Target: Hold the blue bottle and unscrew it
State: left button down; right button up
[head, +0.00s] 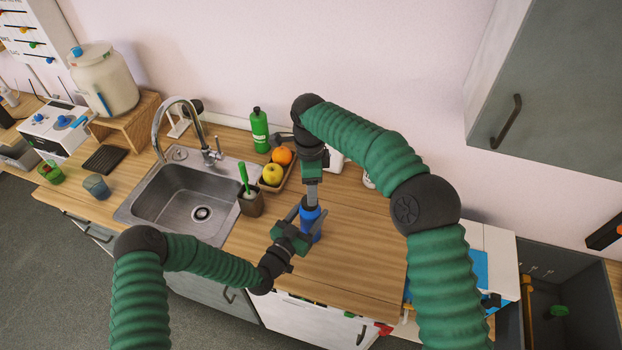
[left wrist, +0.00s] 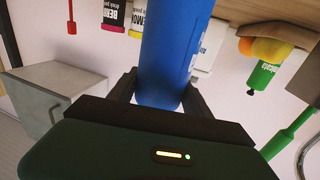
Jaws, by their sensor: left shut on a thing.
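The blue bottle (head: 311,222) stands on the wooden counter, right of the sink. My left gripper (head: 303,222) is shut on the bottle's body from the front left. In the left wrist view the blue bottle (left wrist: 172,50) fills the space between the dark fingers of my left gripper (left wrist: 160,90). My right gripper (head: 312,194) points straight down at the top of the bottle. Its fingers hide the bottle's cap, and I cannot tell whether they are closed on it.
A brown cup (head: 251,202) with a green-handled brush and a tray with a yellow apple (head: 272,175) and an orange (head: 282,156) stand left of the bottle. A green bottle (head: 260,130) is behind. The sink (head: 187,197) lies left. Counter right of the bottle is clear.

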aim_at(310, 220)
jog(key=f, duration=0.5)
jog(key=shift+a+f, duration=0.1)
jog(key=shift+a, duration=0.15)
